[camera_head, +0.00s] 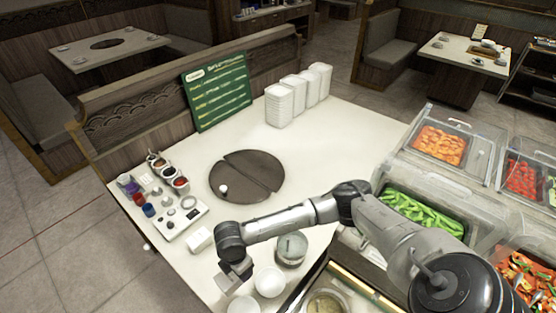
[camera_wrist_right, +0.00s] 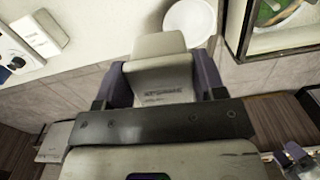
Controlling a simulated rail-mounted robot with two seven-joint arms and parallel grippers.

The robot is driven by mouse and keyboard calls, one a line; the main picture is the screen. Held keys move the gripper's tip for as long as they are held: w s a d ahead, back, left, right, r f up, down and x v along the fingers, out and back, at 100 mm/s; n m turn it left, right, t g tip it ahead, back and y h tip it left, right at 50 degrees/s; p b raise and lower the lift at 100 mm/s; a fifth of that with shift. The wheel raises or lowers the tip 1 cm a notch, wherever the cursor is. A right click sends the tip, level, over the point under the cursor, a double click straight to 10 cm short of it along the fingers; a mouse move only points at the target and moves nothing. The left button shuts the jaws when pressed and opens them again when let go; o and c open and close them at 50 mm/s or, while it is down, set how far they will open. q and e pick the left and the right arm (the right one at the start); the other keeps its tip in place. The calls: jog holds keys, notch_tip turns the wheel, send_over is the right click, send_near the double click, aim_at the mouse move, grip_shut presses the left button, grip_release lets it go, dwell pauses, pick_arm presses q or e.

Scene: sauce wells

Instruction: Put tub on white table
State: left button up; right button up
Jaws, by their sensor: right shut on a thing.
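My right gripper (camera_head: 235,275) hangs at the near left edge of the white table (camera_head: 330,150). In the right wrist view its purple fingers (camera_wrist_right: 165,80) are shut on a pale, block-like thing (camera_wrist_right: 158,50). I cannot tell for certain whether this thing is the tub. A round white tub (camera_head: 270,282) stands on the table just right of the gripper; a round white one (camera_wrist_right: 190,20) shows beyond the fingers in the right wrist view. Another round white tub (camera_head: 243,305) is at the bottom edge of the head view.
A clear round container (camera_head: 291,249) stands under my right arm. A sauce rack (camera_head: 160,185) is at the left, a dark round plate (camera_head: 247,176) in the middle, stacked white boxes (camera_head: 285,103) behind. Food bins (camera_head: 425,210) line the right. The table's right half has free room.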

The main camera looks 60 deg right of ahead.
jog(key=w+d+f+n+b, duration=0.5)
jog(key=w+f+b, duration=0.8)
jog(key=b, duration=0.8)
jog(key=shift+w+d+f, duration=0.3)
jog(key=shift+w+d, duration=0.15)
jog(key=shift+d, duration=0.7)
jog(key=shift+f+b, duration=0.45)
jog(key=shift+b, duration=0.35)
notch_tip(320, 180, down, 3)
jog(key=b, duration=0.4)
jog(key=shift+f+b, duration=0.1)
jog(key=shift+b, duration=0.2)
